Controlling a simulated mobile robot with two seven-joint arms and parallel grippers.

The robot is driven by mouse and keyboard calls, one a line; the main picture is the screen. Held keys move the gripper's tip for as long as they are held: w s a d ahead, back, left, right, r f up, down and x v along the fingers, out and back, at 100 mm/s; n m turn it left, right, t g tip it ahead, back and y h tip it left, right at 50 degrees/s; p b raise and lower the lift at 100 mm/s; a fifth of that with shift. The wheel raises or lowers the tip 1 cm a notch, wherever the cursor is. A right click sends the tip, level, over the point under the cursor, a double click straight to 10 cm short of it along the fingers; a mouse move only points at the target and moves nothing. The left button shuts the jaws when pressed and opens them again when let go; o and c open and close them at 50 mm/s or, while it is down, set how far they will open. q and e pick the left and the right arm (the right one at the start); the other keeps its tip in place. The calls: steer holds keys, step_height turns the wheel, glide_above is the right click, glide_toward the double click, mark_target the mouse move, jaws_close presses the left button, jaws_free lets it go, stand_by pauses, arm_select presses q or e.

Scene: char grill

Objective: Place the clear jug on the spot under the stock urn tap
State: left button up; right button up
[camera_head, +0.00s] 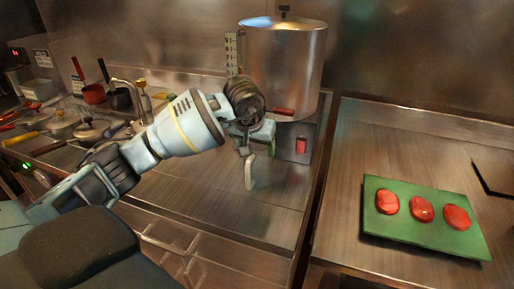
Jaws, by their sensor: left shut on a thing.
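The stock urn (283,65) is a tall steel cylinder at the top centre, with a level gauge on its left side. Its red tap lever (284,112) shows low on its front. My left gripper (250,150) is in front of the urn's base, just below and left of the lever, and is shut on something. A pale, curved, handle-like piece (249,173) hangs below the gripper and seems to be part of the clear jug. The jug's clear body cannot be made out, and my wrist hides part of the area under the tap.
A green board (420,240) with red meat pieces (422,209) lies on the right counter. A red switch (301,146) is on the urn's stand. Pots and utensils (90,130) crowd the left. The steel counter (200,195) below the gripper is clear.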

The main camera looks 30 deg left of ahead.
arm_select(q)
steer(key=shift+w+f, duration=0.15)
steer(key=shift+f, duration=0.05)
steer(key=o, duration=1.3)
steer(key=shift+d, duration=0.1)
steer(key=shift+r, duration=0.1)
steer(key=v, duration=1.2)
steer(key=shift+r, duration=0.1)
